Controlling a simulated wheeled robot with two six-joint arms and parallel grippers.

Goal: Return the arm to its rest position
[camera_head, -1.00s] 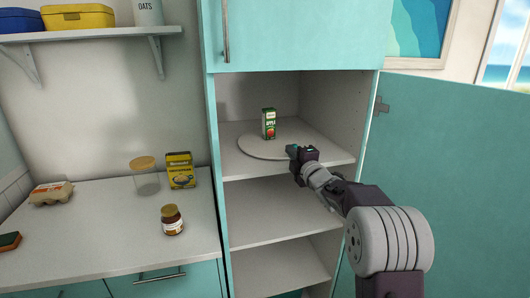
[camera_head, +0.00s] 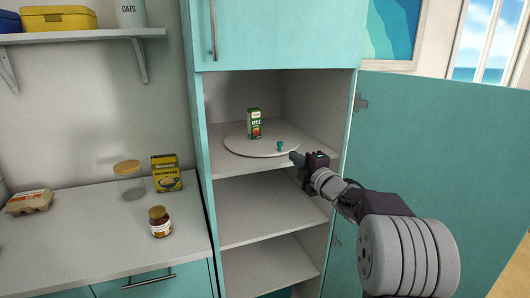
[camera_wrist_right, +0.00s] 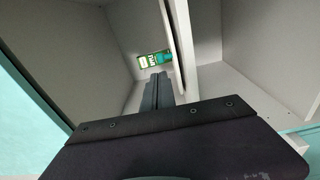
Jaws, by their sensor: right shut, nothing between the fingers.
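My right gripper (camera_head: 295,157) is shut and empty, at the front right of the round turntable (camera_head: 236,148) on the upper shelf of the open cabinet. A small teal knob (camera_head: 280,146) stands near the turntable's right edge, just beyond my fingertips, with a small gap between. A green and white juice carton (camera_head: 253,124) stands upright on the turntable. In the right wrist view my closed fingers (camera_wrist_right: 158,80) point into the cabinet towards the carton (camera_wrist_right: 145,62) and the teal knob (camera_wrist_right: 163,57). My left gripper is not in view.
The cabinet door (camera_head: 440,170) is wide open on the right, behind my right arm. Lower shelves (camera_head: 265,208) are empty. On the left counter (camera_head: 85,235) stand a glass jar (camera_head: 130,184), a yellow box (camera_head: 166,175), a brown jar (camera_head: 160,222) and an egg carton (camera_head: 30,202).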

